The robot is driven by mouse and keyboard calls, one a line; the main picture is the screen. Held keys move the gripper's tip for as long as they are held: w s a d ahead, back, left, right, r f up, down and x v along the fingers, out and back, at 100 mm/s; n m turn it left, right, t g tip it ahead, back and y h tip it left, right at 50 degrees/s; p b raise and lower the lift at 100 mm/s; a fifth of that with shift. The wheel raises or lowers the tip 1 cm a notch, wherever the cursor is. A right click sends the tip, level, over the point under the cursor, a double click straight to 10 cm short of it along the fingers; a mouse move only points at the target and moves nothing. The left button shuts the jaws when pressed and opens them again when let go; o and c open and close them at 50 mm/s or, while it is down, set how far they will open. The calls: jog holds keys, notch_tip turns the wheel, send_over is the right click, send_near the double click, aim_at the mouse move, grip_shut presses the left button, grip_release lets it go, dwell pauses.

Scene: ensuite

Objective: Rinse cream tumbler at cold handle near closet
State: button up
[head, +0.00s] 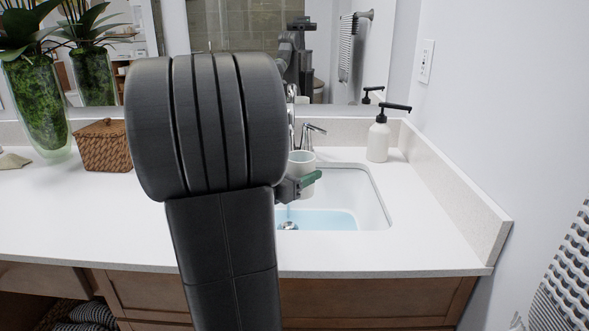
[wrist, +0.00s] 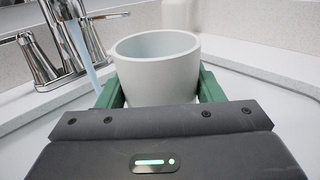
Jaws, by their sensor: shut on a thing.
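The cream tumbler (wrist: 157,75) is upright between the green fingers of my gripper (wrist: 157,92), which is shut on it. In the head view the tumbler (head: 301,165) and my gripper (head: 305,183) are over the sink (head: 372,195), partly behind my arm. A chrome faucet (wrist: 65,45) runs a stream of water (wrist: 80,52) that passes left of the tumbler in the wrist view. A chrome handle (head: 313,130) stands behind the tumbler. My arm hides the spout and any left handle. I cannot identify a closet.
Bluish water (head: 325,219) lies in the sink around the drain (head: 289,226). A white soap pump (head: 378,140) stands at the back right. A wicker basket (head: 103,147) and plant vase (head: 40,110) stand left. The right wall and backsplash (head: 460,190) bound the counter.

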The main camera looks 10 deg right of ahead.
aim_at(301, 166)
jog(key=shift+s+a+r, duration=0.2)
jog(key=shift+s+r, duration=0.85)
jog(key=shift+s, duration=0.2)
jog(key=shift+s+a+r, duration=0.2)
jog(key=shift+s+r, duration=0.8)
jog(key=shift+s, duration=0.2)
